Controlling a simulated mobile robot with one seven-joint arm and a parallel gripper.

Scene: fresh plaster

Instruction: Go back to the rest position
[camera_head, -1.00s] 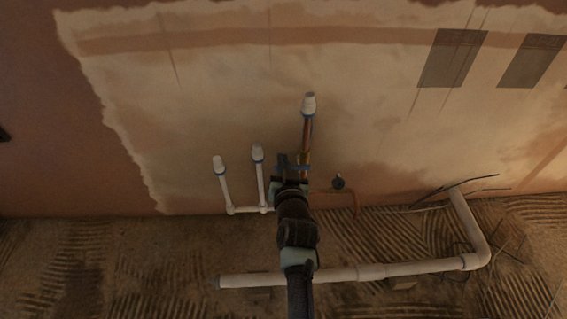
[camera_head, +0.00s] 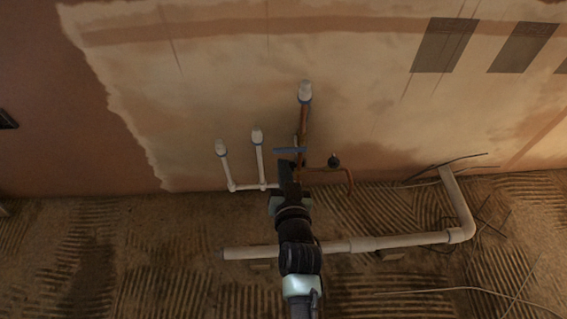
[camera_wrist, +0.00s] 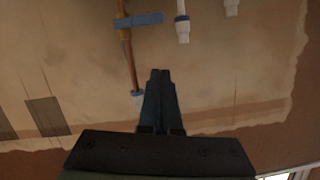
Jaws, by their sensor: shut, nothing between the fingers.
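My gripper (camera_head: 287,164) is shut and empty in front of the pipes at the wall. In the wrist view its dark fingers (camera_wrist: 160,72) lie together, pointing at the plaster. The blue valve handle (camera_head: 290,150) sits crosswise on the upright copper pipe (camera_head: 303,125), just above the gripper in the head view. The wrist view shows the handle (camera_wrist: 140,20) apart from the fingertips. My arm hides the lower part of the copper pipe.
Two white capped pipes (camera_head: 222,149) (camera_head: 257,136) stand left of the gripper. A round black knob (camera_head: 334,161) is on a copper branch to the right. A thick pale pipe (camera_head: 400,241) runs along the rough floor beneath my arm. Loose wires lie at right.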

